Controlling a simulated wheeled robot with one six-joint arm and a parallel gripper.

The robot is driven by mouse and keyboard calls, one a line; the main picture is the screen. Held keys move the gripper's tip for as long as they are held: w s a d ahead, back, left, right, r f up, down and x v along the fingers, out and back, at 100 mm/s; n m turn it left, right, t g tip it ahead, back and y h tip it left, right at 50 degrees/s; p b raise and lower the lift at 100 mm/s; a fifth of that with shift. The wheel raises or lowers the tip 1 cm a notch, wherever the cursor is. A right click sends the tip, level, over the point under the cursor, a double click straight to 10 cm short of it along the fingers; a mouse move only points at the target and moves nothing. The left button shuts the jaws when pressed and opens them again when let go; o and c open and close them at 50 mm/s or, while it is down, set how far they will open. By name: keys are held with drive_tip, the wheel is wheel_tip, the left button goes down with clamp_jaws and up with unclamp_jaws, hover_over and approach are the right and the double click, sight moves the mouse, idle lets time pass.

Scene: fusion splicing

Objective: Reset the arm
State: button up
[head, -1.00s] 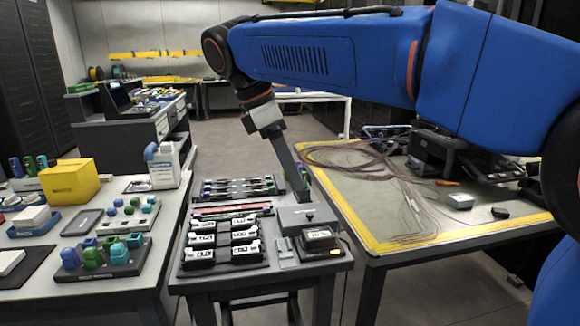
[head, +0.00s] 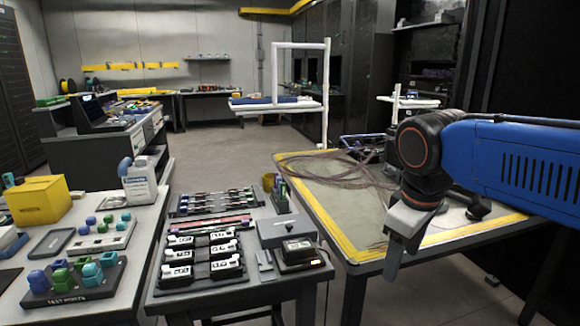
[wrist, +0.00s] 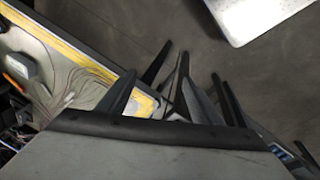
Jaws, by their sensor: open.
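My blue arm reaches in from the right in the head view. My gripper (head: 392,268) hangs pointing down at the near edge of the yellow-bordered table (head: 350,252), well right of the small middle table (head: 215,298). In the wrist view my gripper (wrist: 175,88) shows dark fingers spread apart with nothing seen between them, so it is open and empty. In the head view its fingers partly overlap and are small.
The middle table holds several white-and-black devices (head: 212,256), a grey box (head: 286,230) and a small black unit with a lit display (head: 300,254). Thin cables (head: 330,170) lie on the yellow-bordered table. The left table has a yellow box (head: 38,201). Floor behind is open.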

drive_tip(key=s+d+f+m+t, duration=0.1)
drive_tip(key=s+d+f+m, duration=0.2)
drive_tip(key=f, duration=0.3)
drive_tip(key=s+d+f+m+t, duration=0.1)
drive_tip(key=s+d+f+m, duration=0.2)
drive_tip(key=s+f+m, duration=0.2)
drive_tip(key=shift+s+d+f+y, duration=0.3)
drive_tip(key=shift+s+d+f, duration=0.15)
drive_tip(key=shift+s, duration=0.25)
